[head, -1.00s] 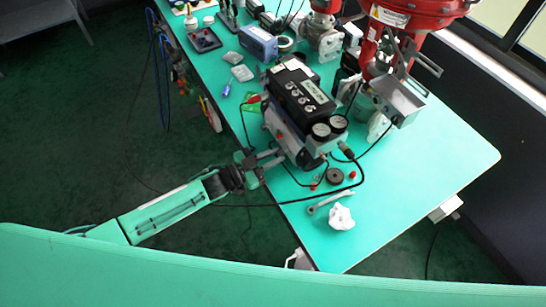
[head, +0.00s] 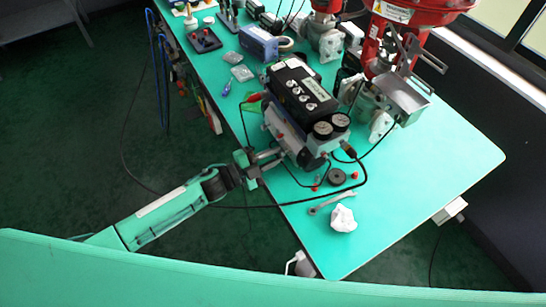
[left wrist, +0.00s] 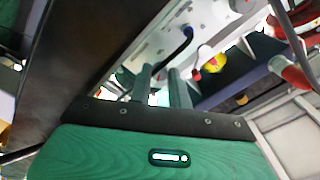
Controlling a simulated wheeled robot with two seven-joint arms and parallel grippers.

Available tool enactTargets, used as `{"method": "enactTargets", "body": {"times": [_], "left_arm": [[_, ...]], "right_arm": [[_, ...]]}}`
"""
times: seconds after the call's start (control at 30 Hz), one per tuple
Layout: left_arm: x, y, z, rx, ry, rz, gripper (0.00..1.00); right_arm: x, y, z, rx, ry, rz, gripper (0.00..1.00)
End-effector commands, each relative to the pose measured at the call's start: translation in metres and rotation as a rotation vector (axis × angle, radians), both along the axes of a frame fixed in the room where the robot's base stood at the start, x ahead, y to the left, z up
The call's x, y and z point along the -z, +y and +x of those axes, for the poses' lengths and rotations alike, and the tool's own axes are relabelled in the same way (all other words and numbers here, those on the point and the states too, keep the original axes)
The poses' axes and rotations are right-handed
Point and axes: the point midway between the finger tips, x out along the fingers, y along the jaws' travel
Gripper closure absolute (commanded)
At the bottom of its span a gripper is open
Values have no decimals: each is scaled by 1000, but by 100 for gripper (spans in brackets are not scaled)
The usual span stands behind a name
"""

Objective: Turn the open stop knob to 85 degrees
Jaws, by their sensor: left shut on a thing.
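The valve positioner (head: 300,95), a black-topped grey box with two round gauges, stands near the table's left edge. My left gripper (head: 272,157) reaches its near left side in the head view. In the left wrist view, my gripper's two fingers (left wrist: 163,85) are close together against the pale underside or side face of the positioner (left wrist: 150,45). A dark bent rod (left wrist: 187,42) runs down towards the fingertips. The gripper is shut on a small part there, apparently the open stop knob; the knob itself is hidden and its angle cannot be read. My right gripper is not in view.
A black cable loops past the gripper and positioner. A red valve actuator (head: 415,10) stands behind. The table's right side is clear.

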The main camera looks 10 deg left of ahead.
Motion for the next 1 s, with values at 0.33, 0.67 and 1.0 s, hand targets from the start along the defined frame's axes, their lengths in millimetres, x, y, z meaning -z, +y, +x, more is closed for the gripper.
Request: {"method": "enactTargets", "body": {"times": [0.33, 0.67, 1.0], "left_arm": [[0, 0, 0, 1, -55, 41, 100], [0, 0, 0, 1, -55, 41, 100], [0, 0, 0, 1, -55, 41, 59]], "right_arm": [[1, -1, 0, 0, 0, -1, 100], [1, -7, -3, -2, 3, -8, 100], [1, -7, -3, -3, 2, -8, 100]]}}
